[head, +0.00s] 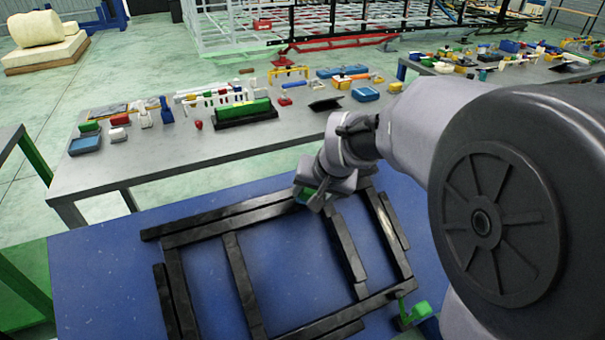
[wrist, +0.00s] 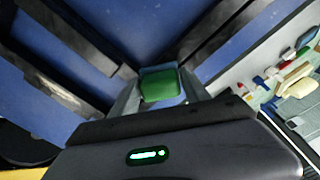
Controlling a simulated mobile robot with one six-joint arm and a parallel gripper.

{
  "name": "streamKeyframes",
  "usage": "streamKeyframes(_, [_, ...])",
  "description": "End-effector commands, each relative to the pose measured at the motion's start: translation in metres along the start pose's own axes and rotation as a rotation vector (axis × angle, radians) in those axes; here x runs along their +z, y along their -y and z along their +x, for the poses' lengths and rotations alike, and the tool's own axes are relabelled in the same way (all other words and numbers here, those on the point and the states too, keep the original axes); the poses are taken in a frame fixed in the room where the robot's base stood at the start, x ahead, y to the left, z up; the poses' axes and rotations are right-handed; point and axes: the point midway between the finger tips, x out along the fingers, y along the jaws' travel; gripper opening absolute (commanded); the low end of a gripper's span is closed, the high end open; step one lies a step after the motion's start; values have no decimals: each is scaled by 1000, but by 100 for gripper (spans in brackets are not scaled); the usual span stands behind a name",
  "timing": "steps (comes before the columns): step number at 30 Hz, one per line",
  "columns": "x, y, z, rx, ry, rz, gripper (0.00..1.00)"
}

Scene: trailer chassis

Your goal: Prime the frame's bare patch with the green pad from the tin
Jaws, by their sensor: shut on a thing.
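My gripper (head: 314,198) is low over the far side of the black frame (head: 230,216), near its far right corner. In the wrist view my gripper (wrist: 160,88) is shut on the green pad (wrist: 160,82), which sits between the two grey fingers. In the head view a little of the green pad (head: 305,196) shows by the fingertips. I cannot tell whether the pad touches the frame. I cannot pick out the tin for certain.
The frame lies on a blue tabletop (head: 100,275), with a green clamp (head: 412,314) at its near right corner. Behind is a grey bench (head: 150,165) crowded with tools, bins and a black rack holding a green block (head: 246,110). The blue top left of the frame is clear.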

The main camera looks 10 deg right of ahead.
Motion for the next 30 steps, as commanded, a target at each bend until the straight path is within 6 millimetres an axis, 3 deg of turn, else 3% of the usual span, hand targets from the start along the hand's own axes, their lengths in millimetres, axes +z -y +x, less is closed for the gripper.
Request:
streamKeyframes(23, [0,0,15,0,-1,0,22])
streamKeyframes(30, [-14,-22,14,1,-2,2,22])
